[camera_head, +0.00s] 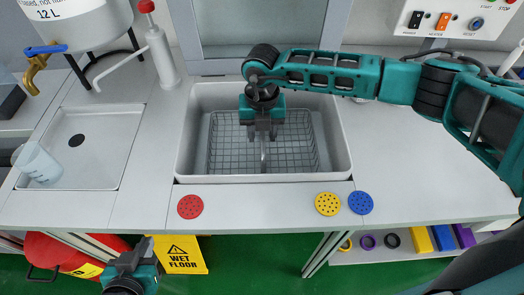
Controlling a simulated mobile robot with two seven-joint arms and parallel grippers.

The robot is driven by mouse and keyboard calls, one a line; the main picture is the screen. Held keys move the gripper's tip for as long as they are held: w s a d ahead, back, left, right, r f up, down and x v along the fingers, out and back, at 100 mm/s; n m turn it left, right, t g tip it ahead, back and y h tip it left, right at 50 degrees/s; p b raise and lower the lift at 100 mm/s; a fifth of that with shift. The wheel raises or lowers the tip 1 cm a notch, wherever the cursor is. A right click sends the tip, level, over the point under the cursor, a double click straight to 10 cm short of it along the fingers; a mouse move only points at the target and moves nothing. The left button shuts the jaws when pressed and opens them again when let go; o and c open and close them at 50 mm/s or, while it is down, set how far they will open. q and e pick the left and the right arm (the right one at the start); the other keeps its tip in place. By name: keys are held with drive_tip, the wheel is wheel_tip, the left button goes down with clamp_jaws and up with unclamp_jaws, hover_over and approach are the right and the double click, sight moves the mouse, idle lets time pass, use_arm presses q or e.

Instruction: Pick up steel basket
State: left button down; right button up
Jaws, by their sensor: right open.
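The steel basket (228,152), a wire-mesh box, sits inside the light grey basin (343,168) in the middle of the counter. My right gripper (263,160) reaches in from the right and points down over the middle of the basket. Its fingers are seen nearly edge-on, open, with nothing visible between them. I cannot tell whether they touch the mesh; they hide a strip of the basket. My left gripper (143,250) is low at the left, in front of the counter and away from the basket. Its finger gap is not clear.
A sink (100,165) with a tilted clear beaker (37,163) is at left. A white pump bottle (162,58) stands behind it. Red (190,207), yellow (328,204) and blue (361,203) discs lie along the front edge.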

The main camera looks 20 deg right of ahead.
drive_tip(key=shift+c, duration=0.4)
clamp_jaws()
drive_tip(key=shift+r, duration=0.1)
idle(0.8)
